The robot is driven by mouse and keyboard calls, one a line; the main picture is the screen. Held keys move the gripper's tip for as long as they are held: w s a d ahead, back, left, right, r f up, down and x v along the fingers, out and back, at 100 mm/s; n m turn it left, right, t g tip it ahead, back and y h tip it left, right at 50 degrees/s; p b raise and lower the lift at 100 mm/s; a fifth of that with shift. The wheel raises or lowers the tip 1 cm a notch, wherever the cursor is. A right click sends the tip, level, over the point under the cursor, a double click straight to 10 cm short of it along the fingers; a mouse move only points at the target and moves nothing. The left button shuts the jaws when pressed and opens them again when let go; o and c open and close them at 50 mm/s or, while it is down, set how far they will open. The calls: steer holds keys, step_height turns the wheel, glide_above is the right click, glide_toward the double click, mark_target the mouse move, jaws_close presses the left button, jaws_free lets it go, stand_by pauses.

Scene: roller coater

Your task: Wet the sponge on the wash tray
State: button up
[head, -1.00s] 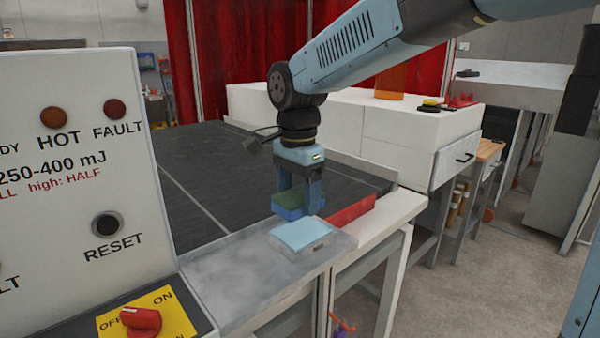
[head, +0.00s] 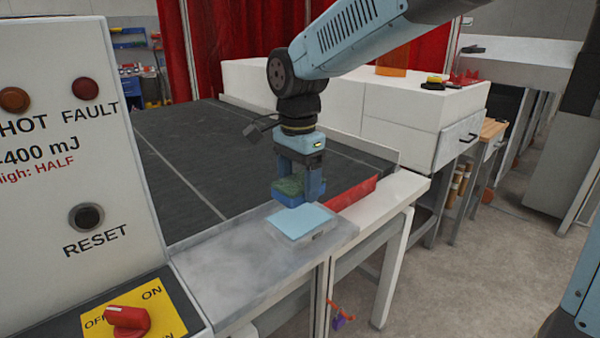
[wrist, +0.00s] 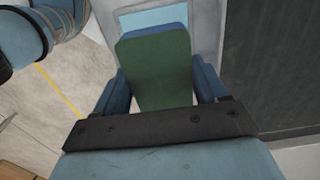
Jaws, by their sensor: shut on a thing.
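My gripper (head: 299,190) is shut on the sponge (head: 291,186), which has a green top and a blue lower part. In the wrist view the sponge (wrist: 155,75) sits between the two blue fingers. The wash tray (head: 300,222), with a light blue surface and a grey rim, lies on the metal shelf right below the sponge. The fingertips' lower ends are partly hidden.
A grey metal shelf (head: 230,262) carries the tray. A dark conveyor belt (head: 200,150) lies behind it, with a red block (head: 350,193) at its near edge. A control panel (head: 60,150) stands at the left, with a red knob (head: 128,318). Floor is open at the right.

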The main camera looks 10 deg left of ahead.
mark_target(299, 217)
steer(key=shift+d+f, duration=0.1)
steer(key=shift+f, duration=2.25)
steer(key=shift+f, duration=0.45)
steer(key=shift+r, duration=3.5)
